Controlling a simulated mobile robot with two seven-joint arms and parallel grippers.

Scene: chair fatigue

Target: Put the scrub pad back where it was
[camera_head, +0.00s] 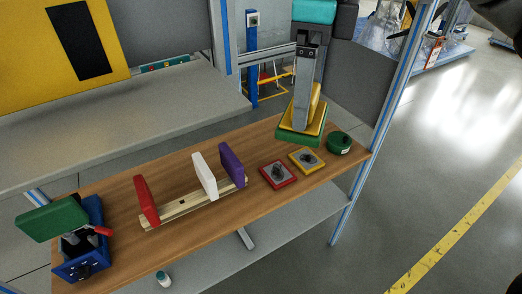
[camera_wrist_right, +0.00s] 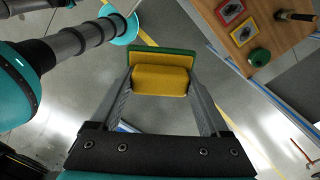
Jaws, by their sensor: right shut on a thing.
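The scrub pad, a yellow block (camera_head: 317,108) with a green layer (camera_head: 300,138), is held in my right gripper (camera_head: 304,122). In the head view it appears over the back right part of the wooden tabletop (camera_head: 262,141). In the right wrist view the pad (camera_wrist_right: 160,80) sits between the two fingers of my right gripper (camera_wrist_right: 162,92), with its yellow side towards the camera and the green edge behind. That view shows grey floor behind it, so it is off the table. My left gripper is not in view.
A red square plate (camera_head: 278,174), a yellow square plate (camera_head: 307,160) and a round green tin (camera_head: 340,142) lie at the table's right. A wooden rack (camera_head: 180,212) holds red, white and purple pads. A blue vise (camera_head: 80,262) with a green block (camera_head: 52,220) stands at left.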

